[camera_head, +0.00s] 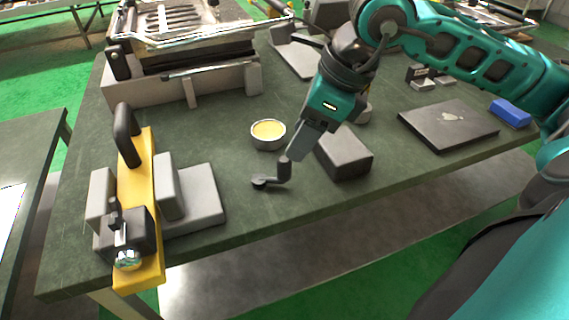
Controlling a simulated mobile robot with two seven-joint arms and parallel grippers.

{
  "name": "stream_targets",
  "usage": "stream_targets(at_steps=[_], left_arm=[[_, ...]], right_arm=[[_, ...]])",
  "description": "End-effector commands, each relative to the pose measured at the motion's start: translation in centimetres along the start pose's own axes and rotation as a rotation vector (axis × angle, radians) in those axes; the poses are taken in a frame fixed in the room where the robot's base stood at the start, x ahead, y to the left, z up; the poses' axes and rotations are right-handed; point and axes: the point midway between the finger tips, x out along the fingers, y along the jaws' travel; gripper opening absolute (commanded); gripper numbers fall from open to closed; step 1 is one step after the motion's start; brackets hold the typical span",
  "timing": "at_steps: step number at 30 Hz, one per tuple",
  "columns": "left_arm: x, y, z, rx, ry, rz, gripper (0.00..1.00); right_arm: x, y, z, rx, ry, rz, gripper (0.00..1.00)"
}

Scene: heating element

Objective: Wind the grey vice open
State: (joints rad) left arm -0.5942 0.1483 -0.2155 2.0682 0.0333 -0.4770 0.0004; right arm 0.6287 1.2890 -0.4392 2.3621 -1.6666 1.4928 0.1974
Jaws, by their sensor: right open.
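A dark grey block-shaped body (346,160), which looks like the grey vice, sits on the dark green table near its front edge, partly hidden by my right gripper. A small dark crank (262,183) with an upright knob (285,168) is to its left. My right gripper (296,153) comes down from the upper right and points at the top of the knob. It is open, with its fingertips at or just above the knob; I cannot tell whether they touch it. My left gripper is not in view.
A round bowl with yellow contents (268,130) stands just behind the crank. A yellow bar fixture (151,190) with grey blocks stands at left, a large grey machine (190,90) behind. A closed laptop (449,125) and blue block (510,112) lie at right.

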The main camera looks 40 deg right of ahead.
Motion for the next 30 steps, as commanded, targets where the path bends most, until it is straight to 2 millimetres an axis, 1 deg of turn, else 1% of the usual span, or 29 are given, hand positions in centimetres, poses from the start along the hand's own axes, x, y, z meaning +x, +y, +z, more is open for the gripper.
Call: stream_targets(at_steps=[1,6,9,12,17,25,30], left_arm=[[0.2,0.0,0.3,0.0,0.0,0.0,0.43],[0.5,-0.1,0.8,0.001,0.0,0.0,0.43],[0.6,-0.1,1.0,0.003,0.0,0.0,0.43],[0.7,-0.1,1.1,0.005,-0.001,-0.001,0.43],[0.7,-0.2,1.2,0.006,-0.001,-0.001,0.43],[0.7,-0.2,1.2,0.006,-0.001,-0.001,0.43],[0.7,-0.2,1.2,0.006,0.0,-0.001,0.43]], right_arm=[[1.4,0.1,-0.1,0.001,0.001,0.006,0.52],[4.8,0.1,-0.1,0.001,0.0,0.005,0.52],[6.3,0.1,-0.1,0.001,0.001,0.005,0.52],[7.3,0.1,-0.1,0.002,0.0,0.003,0.52],[8.0,0.1,0.0,0.001,0.0,0.002,0.52],[8.1,0.0,0.0,0.001,0.0,0.002,0.51],[8.1,0.0,0.0,0.001,0.0,0.002,0.34]])
